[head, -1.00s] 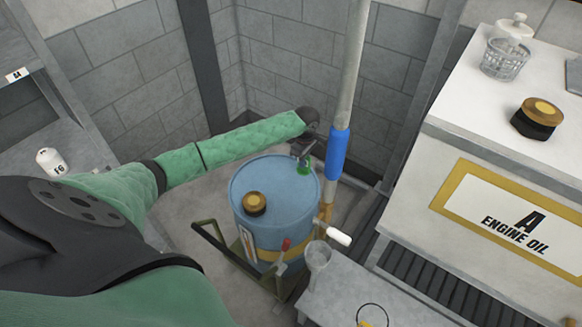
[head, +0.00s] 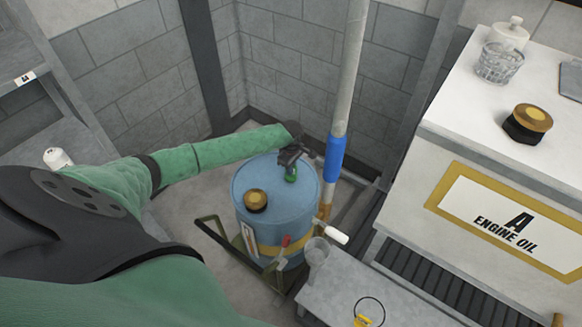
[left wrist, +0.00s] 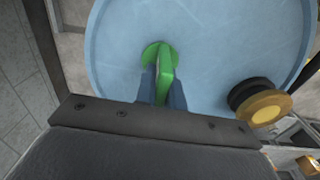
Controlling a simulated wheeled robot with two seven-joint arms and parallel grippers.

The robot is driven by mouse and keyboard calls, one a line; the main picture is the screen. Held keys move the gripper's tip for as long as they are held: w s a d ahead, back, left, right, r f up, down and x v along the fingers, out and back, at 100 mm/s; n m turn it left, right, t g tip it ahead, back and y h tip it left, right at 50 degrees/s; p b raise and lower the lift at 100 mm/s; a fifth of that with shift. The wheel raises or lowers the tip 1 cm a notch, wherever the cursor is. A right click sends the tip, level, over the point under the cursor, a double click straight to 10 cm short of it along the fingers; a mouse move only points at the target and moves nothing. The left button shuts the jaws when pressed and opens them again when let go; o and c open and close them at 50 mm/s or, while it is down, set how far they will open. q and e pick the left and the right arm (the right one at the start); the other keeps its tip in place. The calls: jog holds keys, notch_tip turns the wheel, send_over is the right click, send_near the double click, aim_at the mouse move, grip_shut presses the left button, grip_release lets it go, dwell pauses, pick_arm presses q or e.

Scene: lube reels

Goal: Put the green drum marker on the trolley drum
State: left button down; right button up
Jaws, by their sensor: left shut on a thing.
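The blue trolley drum (head: 277,205) stands upright on a dark trolley frame (head: 222,238) in the middle of the head view. The green drum marker (head: 291,177) is at the far right part of the drum top. My left gripper (head: 290,165) is shut on the marker from above. In the left wrist view the marker (left wrist: 163,64) stands between the fingers, its round base over or on the blue drum top (left wrist: 215,45). I cannot tell whether the base touches the top. My right gripper is not in view.
A black and gold cap (head: 256,200) sits on the drum top. A pale pole with a blue sleeve (head: 335,158) rises beside the drum. A low grey bench (head: 350,287) and a white engine oil tank (head: 500,165) stand to the right.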

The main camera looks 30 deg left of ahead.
pick_arm(q)
jog(key=c, duration=1.5)
grip_release()
jog(key=shift+f, duration=0.15)
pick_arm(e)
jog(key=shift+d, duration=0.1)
